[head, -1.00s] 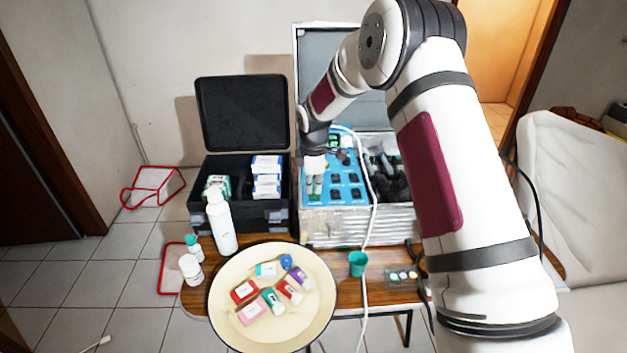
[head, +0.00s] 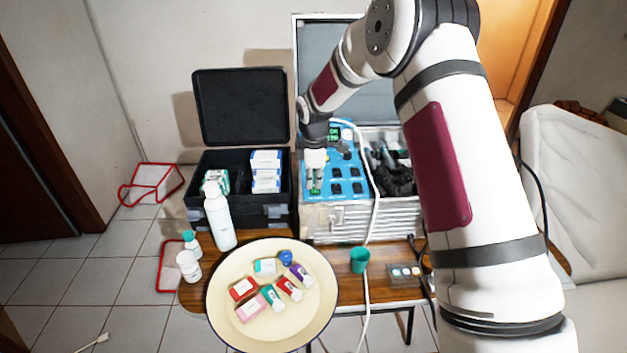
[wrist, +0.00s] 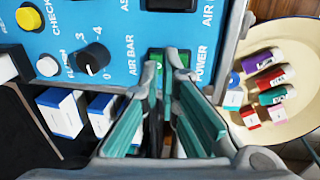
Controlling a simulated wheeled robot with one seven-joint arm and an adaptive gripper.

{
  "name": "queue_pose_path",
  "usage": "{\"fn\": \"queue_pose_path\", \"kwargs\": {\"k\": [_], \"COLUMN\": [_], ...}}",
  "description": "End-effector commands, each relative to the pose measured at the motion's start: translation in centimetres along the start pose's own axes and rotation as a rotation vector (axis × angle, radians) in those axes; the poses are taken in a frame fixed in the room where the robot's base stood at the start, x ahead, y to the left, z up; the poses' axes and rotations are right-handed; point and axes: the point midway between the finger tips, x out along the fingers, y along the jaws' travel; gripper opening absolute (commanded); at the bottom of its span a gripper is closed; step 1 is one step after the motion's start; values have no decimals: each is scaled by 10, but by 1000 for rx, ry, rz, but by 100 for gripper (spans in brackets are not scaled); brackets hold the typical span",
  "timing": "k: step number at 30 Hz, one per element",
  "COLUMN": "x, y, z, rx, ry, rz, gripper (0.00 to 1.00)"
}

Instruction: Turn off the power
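The blue control panel (head: 343,182) of the dental unit sits inside the open silver case. In the wrist view the panel (wrist: 110,20) shows a green switch (wrist: 180,58) beside the POWER label, close to the panel's edge. My gripper (head: 314,188) points down at the panel's near left corner. In the wrist view my gripper (wrist: 168,82) has its fingertips just in front of the green switches, with a narrow gap between them and nothing held. I cannot tell whether a fingertip touches the power switch.
A black dial (wrist: 93,58) and a yellow button (wrist: 28,18) are on the panel. The open black case (head: 240,215) with boxes stands left. A white bottle (head: 219,217), a round tray (head: 225,330) with small packs, and a green cup (head: 359,260) stand in front. A white hose crosses the silver case.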

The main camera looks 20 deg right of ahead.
Motion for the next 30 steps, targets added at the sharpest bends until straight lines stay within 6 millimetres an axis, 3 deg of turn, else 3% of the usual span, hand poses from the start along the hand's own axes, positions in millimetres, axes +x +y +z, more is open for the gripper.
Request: {"fn": "queue_pose_path", "kwargs": {"k": [1,17,30], "x": [8,8,6], "y": [-1,0,-20], "z": [1,2,2], "rx": [0,1,0], "ry": [0,-1,-4], "rz": [-3,-4,-16], "gripper": [0,0,0]}}
